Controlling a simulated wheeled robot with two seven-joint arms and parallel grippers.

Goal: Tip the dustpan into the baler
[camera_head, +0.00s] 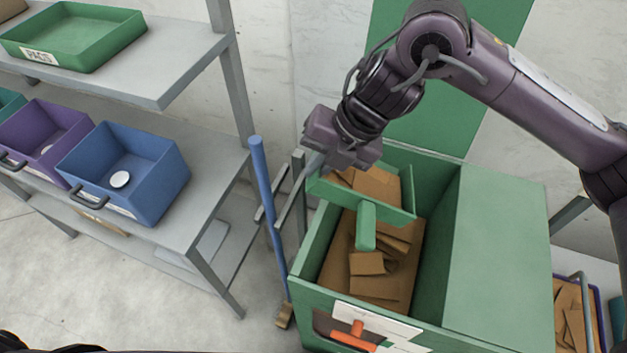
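The green baler (500,240) is an open box with brown cardboard (375,283) inside. A green dustpan (395,211) is over its opening, tilted, with brown cardboard pieces (375,184) against its back wall. Its stubby green handle (366,228) points toward me and nothing grips it. My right gripper (338,160), purple, comes in from the upper right and is at the dustpan's far left edge. Its fingertips are hard to make out, so I cannot tell whether it holds that edge. My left gripper is out of view.
A blue-handled broom (264,200) stands left of the baler. Grey shelves (185,215) at left hold a blue bin (140,170), a purple bin (45,135) and a green tray (75,35). A bin of cardboard (578,315) is at lower right. An orange lever (350,338) is on the baler's front.

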